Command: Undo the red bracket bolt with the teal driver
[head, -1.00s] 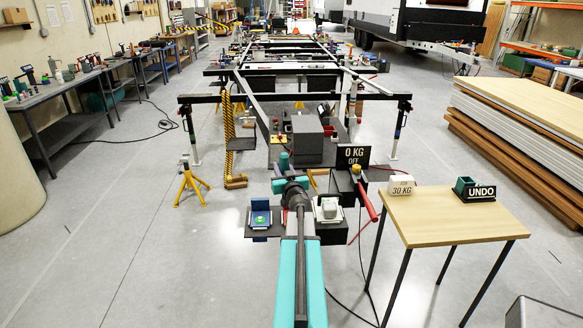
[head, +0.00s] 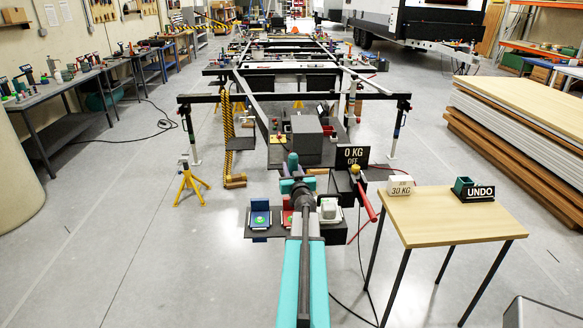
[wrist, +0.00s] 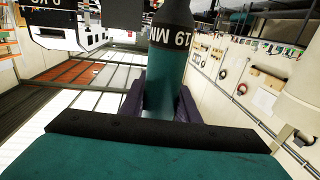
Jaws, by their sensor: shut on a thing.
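My gripper (wrist: 160,100) is shut on the teal driver (wrist: 160,78), seen in the wrist view as a teal cylinder with a dark band and pale upside-down lettering. The dark jaws stand on both sides of it. In the head view the driver (head: 293,159) shows small beyond my wrist, above the bracket stand. A red bracket (head: 288,219) stands on the dark shelf, partly hidden behind my arm, between a blue bracket and a grey-white one. Its bolt and the driver's tip cannot be made out.
The blue bracket (head: 260,213) has a green spot. The grey-white bracket (head: 328,209) is right of my arm. A black sign (head: 353,157) reads "0 KG OFF".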

